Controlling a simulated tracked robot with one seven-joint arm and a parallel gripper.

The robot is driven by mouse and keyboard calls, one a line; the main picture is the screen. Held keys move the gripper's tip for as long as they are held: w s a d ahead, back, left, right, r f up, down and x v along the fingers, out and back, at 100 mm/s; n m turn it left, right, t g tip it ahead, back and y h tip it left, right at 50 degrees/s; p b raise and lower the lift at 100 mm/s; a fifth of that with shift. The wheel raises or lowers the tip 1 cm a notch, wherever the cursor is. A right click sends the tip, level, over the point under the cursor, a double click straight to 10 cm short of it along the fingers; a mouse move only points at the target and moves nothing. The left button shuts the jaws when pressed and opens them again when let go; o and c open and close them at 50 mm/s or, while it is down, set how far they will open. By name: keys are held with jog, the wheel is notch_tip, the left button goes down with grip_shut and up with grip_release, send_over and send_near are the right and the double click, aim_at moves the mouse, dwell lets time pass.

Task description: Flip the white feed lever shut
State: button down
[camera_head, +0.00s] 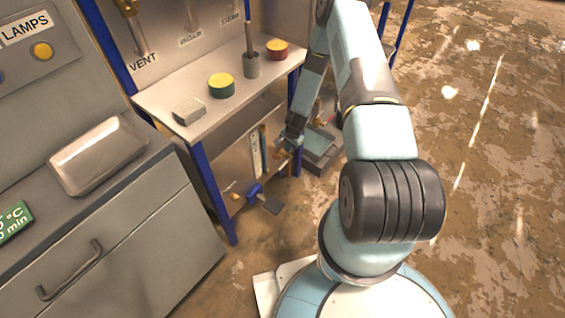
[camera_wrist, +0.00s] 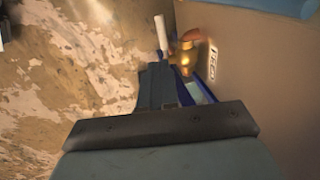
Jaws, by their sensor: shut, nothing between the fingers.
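In the wrist view, the white feed lever (camera_wrist: 161,33) stands up from a brass valve (camera_wrist: 184,56), just beyond my fingertips. A small white label plate (camera_wrist: 208,60) is on the panel right of the valve; its text is too blurred to read surely. My gripper (camera_wrist: 160,70) is shut and empty, with its tips just below and left of the valve. I cannot tell whether they touch the lever. In the head view, my gripper (camera_head: 284,152) is low beside the bench's underside, and the lever is too small there to make out surely.
Open floor (camera_head: 490,190) lies to the right.

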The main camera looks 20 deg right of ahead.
jog(key=shift+a, duration=0.25)
jog(key=shift+f, duration=0.1)
send_near(282, 166)
jog(key=f, duration=0.4)
jog(key=w+f, duration=0.1)
jog(key=f, duration=0.1)
jog(key=shift+w+a+f, duration=0.15)
jog(key=shift+a+f, duration=0.15)
jog(key=shift+f, duration=0.1)
